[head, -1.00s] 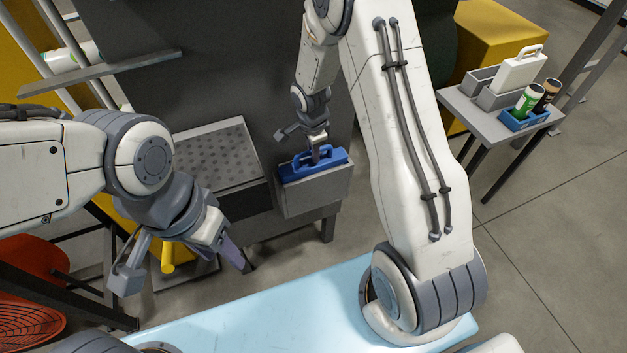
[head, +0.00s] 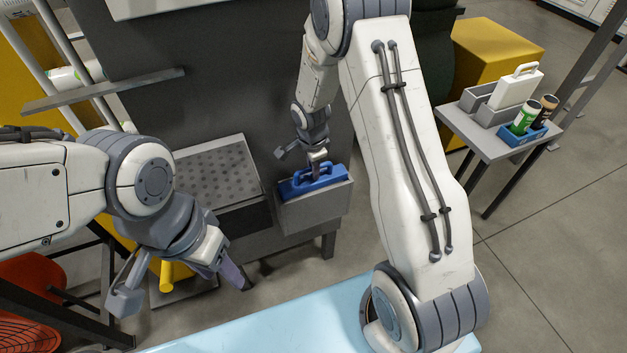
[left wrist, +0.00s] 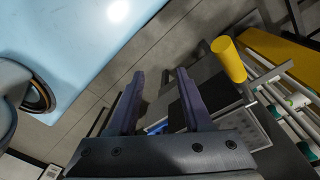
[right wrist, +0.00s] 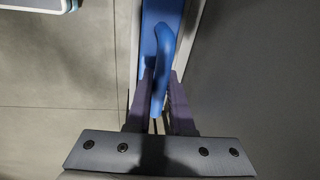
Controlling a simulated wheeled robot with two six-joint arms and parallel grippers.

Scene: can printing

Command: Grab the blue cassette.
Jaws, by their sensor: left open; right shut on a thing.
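The blue cassette (head: 314,181) sits in a grey holder (head: 318,208) on the front of the dark machine, with its handle up. My right gripper (head: 316,172) is shut on the cassette's handle. In the right wrist view the blue handle (right wrist: 162,70) runs between the fingers of my right gripper (right wrist: 158,95). The cassette's lower part is hidden inside the holder. My left gripper (head: 182,285) is open and empty at the left, apart from the cassette. In the left wrist view the open fingers of my left gripper (left wrist: 157,85) show with nothing between them.
A perforated grey plate (head: 215,172) lies left of the holder. A yellow cylinder (head: 176,274) is close to my left gripper. At the right, a side table (head: 483,143) bears a white cassette (head: 515,90) in grey holders and a blue tray (head: 522,136) with green and brown cans.

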